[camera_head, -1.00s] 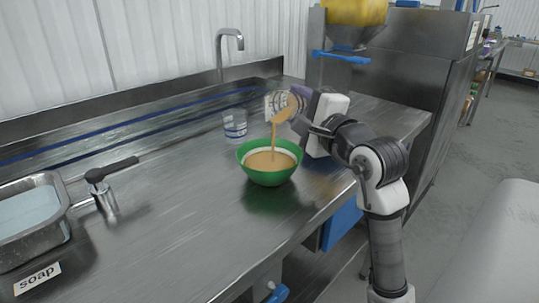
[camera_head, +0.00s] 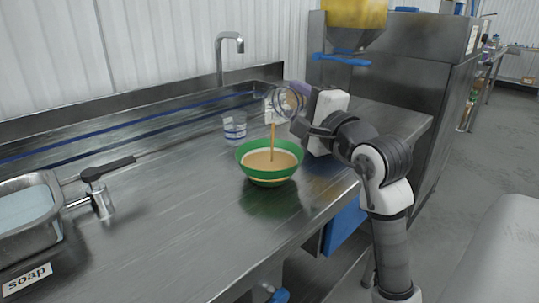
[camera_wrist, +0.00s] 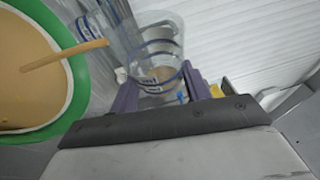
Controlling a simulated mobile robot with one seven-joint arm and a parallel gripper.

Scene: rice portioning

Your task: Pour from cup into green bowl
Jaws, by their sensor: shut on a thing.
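The green bowl (camera_head: 268,176) stands on the steel counter and holds a tan grainy content, with a pale band around its inside. In the wrist view the bowl's green rim (camera_wrist: 77,70) is at the left. My gripper (camera_head: 300,110) is shut on a clear cup (camera_head: 284,100), which is tilted on its side above the bowl's back right.
A second clear cup (camera_head: 234,126) with blue markings stands on the counter behind the bowl. A faucet (camera_head: 229,50) rises at the back. A metal basin (camera_head: 40,245) and a dark-handled tool (camera_head: 98,185) are at the left. The counter's middle left is clear.

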